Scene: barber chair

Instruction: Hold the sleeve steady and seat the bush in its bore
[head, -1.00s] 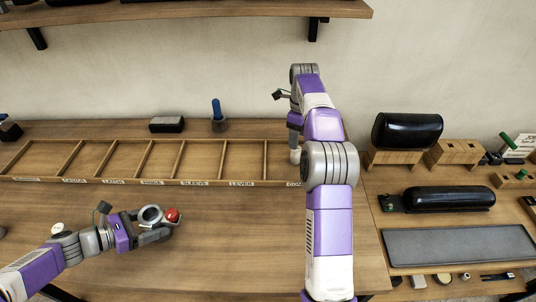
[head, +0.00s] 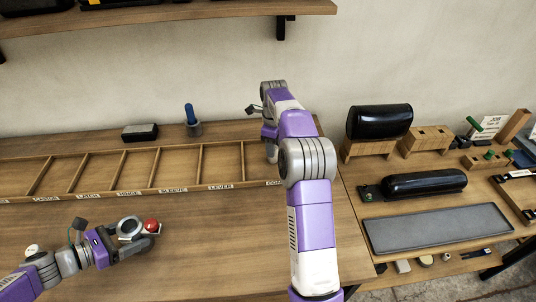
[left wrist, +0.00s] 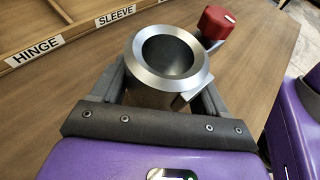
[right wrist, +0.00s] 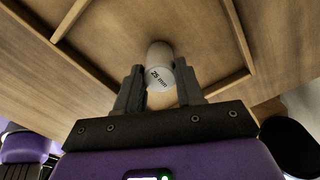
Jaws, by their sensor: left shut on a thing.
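My left gripper (head: 130,238) is shut on the steel sleeve (left wrist: 165,55), a short cylinder whose round bore faces up in the left wrist view. In the head view the sleeve (head: 129,227) is over the bare bench at the left. My right gripper (right wrist: 161,82) is at the tray's right end, with its fingers on either side of a pale cylinder marked 25 mm (right wrist: 160,72), apparently the bush. I cannot tell whether the fingers press on it. In the head view my right arm hides most of that spot.
A red knob (head: 151,225) is close beside the sleeve; I cannot tell what it is attached to. The wooden divided tray (head: 222,187) has labelled compartments. Behind it stand a dark block (head: 140,132) and a blue-handled tool (head: 190,114). Black rolls (head: 425,184) and a grey mat (head: 440,229) are at the right.

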